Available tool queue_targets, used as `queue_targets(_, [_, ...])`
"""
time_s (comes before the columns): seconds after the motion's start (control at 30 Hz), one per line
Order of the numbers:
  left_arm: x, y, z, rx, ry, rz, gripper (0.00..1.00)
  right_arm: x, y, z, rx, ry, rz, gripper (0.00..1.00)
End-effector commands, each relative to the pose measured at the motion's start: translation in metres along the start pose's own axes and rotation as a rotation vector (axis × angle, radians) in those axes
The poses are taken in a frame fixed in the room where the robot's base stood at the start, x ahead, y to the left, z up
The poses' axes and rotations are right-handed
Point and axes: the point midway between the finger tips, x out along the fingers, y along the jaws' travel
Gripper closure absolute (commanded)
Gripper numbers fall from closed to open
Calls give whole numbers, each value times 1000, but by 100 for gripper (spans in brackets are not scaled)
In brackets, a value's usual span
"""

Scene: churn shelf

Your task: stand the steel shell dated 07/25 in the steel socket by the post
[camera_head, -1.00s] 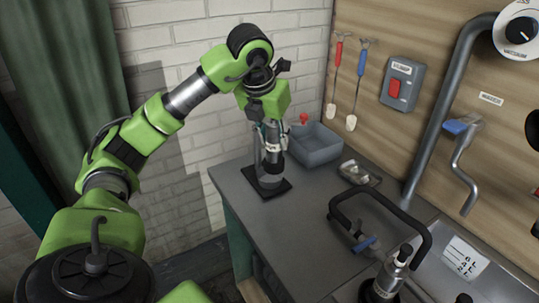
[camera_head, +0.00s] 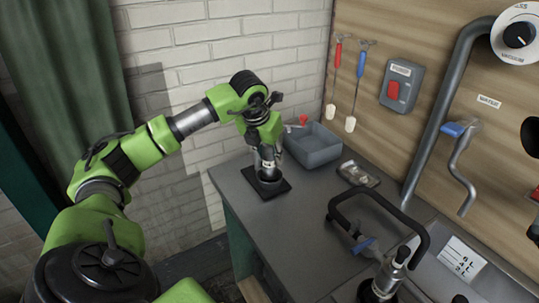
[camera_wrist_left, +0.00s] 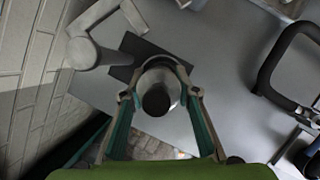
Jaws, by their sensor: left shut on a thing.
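My left gripper (camera_head: 266,150) is shut on a steel shell (camera_head: 268,166), which has a dark top and stands roughly upright between the fingers. The left wrist view shows the shell's round dark end (camera_wrist_left: 157,98) between the two green fingers (camera_wrist_left: 158,106). The steel socket (camera_head: 268,181) sits on a black base plate (camera_head: 280,188), and its rim (camera_wrist_left: 168,62) surrounds the shell's far side in the wrist view. How deep the shell sits is hidden. A grey post (camera_wrist_left: 84,50) stands beside the plate. The shell's date is too small to read. My right gripper is not in view.
A black curved handle (camera_head: 375,192) rises from the counter (camera_head: 285,232) at the right. The brick wall is close behind.

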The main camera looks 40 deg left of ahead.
Motion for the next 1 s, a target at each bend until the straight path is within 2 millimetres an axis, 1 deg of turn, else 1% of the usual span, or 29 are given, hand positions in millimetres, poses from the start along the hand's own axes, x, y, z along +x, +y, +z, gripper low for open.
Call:
queue_targets(0.17, [4,0,-1,0,-2,0,100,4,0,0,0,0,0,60])
queue_targets(0.2, [3,0,-1,0,0,0,61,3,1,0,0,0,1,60])
queue_targets(0.23, [3,0,-1,0,0,0,54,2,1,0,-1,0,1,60])
queue_targets(0.53, [2,0,-1,0,0,0,54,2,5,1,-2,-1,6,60])
queue_targets(0.67, [-3,0,1,0,-1,0,54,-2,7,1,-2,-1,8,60])
queue_targets(0.77, [-16,0,2,0,-5,-1,54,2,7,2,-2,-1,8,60])
queue_targets(0.87, [-36,0,1,1,-5,-1,54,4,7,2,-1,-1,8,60])
queue_targets(1.0, [-68,0,2,0,-6,-1,54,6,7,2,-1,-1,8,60])
